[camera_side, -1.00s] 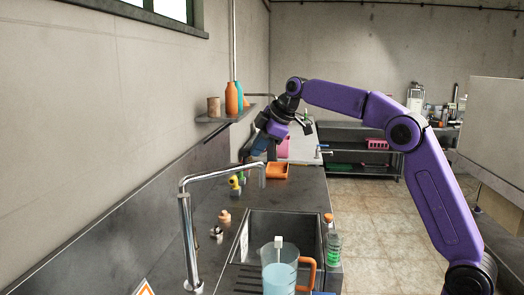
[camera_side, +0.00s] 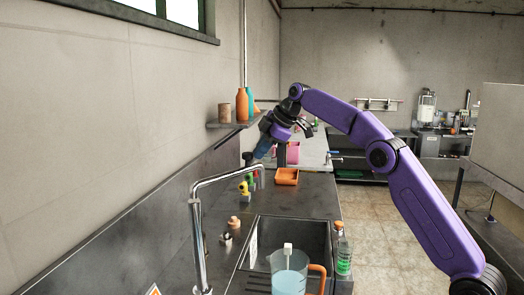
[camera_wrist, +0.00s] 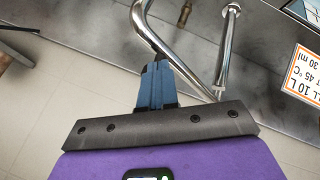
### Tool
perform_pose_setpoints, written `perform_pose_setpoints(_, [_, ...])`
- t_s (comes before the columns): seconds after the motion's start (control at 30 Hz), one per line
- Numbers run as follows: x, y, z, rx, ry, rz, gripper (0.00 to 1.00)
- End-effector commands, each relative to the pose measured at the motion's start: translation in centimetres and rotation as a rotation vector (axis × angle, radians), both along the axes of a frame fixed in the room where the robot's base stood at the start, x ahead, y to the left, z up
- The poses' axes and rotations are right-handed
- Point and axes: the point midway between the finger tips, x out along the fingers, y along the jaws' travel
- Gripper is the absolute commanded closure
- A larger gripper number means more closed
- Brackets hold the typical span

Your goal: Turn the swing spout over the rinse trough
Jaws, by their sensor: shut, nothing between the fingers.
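The chrome swing spout (camera_side: 225,181) rises from a post at the left of the counter in the side view. Its arm reaches back and right, and its turned-down outlet shows above the counter beyond the trough's back left corner. The rinse trough (camera_side: 310,235) is the dark basin in the foreground. My gripper (camera_side: 258,158) is shut and empty, pointing down and left just behind the outlet. In the wrist view my blue fingers (camera_wrist: 156,66) lie beside the spout's curved chrome tube (camera_wrist: 188,68); contact cannot be told.
A jug (camera_side: 289,278) with pale blue liquid and an orange handle stands at the trough's front. A green-labelled bottle (camera_side: 343,256) stands to its right. The wall lies close at left.

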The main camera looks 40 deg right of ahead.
Motion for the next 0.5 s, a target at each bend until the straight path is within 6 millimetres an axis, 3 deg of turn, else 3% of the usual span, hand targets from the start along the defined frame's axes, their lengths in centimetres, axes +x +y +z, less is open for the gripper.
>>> perform_pose_setpoints(0.5, [-0.5,-0.15,0.14,0.0,0.001,0.0,1.0])
